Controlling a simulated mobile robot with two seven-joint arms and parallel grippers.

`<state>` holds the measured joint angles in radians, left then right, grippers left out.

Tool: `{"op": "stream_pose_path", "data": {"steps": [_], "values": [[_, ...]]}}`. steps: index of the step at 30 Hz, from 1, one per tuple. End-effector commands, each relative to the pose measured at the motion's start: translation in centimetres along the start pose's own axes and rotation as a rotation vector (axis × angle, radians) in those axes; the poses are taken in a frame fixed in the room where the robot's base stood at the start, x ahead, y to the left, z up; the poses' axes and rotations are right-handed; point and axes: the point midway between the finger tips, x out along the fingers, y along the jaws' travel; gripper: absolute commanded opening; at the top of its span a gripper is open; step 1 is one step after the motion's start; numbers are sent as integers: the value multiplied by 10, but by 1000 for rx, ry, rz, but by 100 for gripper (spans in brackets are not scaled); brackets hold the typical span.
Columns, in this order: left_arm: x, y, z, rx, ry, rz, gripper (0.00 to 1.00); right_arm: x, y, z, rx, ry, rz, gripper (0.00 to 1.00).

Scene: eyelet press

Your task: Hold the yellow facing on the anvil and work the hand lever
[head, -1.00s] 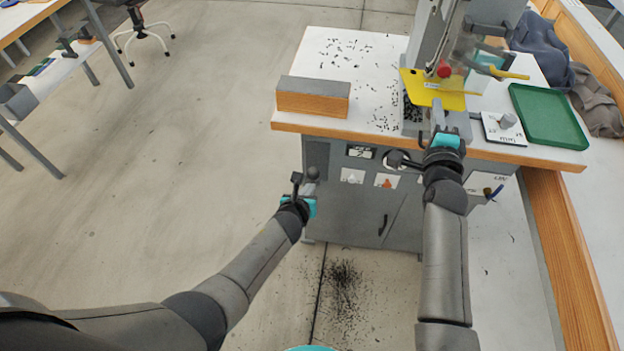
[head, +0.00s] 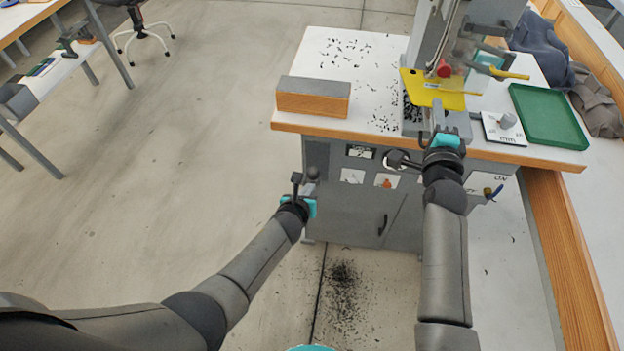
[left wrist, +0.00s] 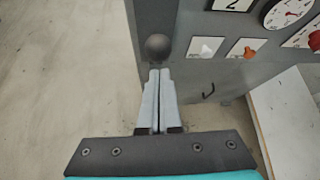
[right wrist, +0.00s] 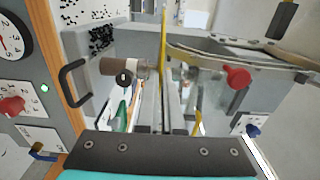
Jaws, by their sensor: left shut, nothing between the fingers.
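The yellow facing (head: 436,90) lies flat at the press, over the anvil, which it mostly hides. My right gripper (head: 438,118) is at its near edge. In the right wrist view the facing (right wrist: 163,38) shows edge-on, running down between the close-set fingers (right wrist: 166,105), which look shut on it. My left gripper (head: 297,184) is shut and empty in front of the cabinet's left side. The hand lever's dark ball knob (left wrist: 157,46) is just beyond its fingertips (left wrist: 158,74); the knob also shows in the head view (head: 312,173). Whether they touch is unclear.
A grey-topped wooden block (head: 313,100) stands at the bench's left front edge. A green tray (head: 548,115) and a small dial box (head: 503,128) are on the right. Black scraps litter the bench top and floor. A clear guard with a red knob (head: 444,69) stands over the facing.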

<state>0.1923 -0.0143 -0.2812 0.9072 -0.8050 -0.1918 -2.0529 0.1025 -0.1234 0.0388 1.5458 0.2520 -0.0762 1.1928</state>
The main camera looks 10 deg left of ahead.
Motion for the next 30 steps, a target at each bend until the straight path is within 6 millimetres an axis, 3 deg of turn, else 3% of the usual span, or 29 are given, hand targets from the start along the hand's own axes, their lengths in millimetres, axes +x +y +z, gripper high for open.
{"op": "stream_pose_path", "data": {"steps": [30], "values": [[-66, 0, -45, 0, -1, 0, 0, 0, 0, 0, 0, 0, -1, 0]]}}
